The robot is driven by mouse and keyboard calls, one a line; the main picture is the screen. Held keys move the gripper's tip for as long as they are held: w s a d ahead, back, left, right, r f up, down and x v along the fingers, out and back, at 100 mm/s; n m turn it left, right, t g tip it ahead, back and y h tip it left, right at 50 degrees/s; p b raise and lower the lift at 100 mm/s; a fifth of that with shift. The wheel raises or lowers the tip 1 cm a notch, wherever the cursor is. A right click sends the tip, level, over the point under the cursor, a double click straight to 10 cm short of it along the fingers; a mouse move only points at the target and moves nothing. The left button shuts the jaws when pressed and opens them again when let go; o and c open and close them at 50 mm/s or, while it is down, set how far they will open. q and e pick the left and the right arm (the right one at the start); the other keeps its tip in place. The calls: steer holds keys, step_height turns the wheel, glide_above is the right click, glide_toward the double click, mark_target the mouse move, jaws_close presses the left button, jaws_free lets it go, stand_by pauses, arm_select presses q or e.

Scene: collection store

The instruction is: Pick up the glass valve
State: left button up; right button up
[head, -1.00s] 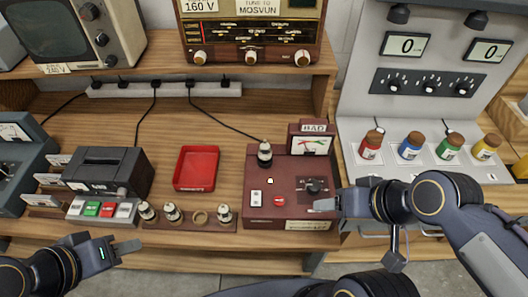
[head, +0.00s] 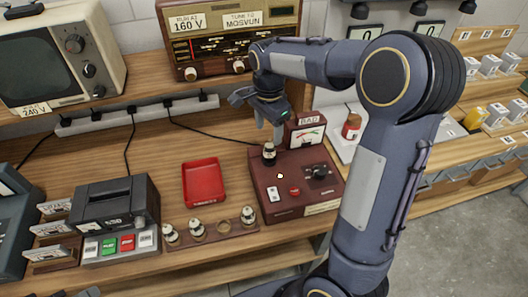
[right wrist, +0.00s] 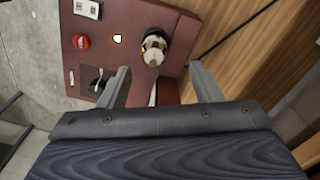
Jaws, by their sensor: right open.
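A glass valve (head: 269,153) with a dark base and pale top stands upright in the socket of the dark red tester (head: 262,194). It also shows in the right wrist view (right wrist: 153,47), between and beyond the fingertips. Several similar valves stand in the rack (head: 205,240) in front of the red tray, where one hole is empty. My right gripper (head: 270,128) is open just above and behind the tester's valve, pointing down, not visibly touching it. In the wrist view my right gripper (right wrist: 160,72) has its fingers spread and nothing between them. My left gripper is not clearly seen.
An empty red tray (head: 204,183) lies left of the tester. The tester's meter (head: 306,131) is labelled BAD and stands close to my right gripper. A radio (head: 228,38) and a television (head: 62,60) stand on the shelf above.

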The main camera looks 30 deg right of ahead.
mark_target(270, 140)
steer(key=f, duration=0.2)
steer(key=f+p, duration=0.1)
steer(key=f, duration=0.3)
steer(key=shift+s+f, duration=0.1)
steer(key=shift+s, duration=0.3)
steer(key=shift+c, duration=0.4)
steer(key=c, duration=1)
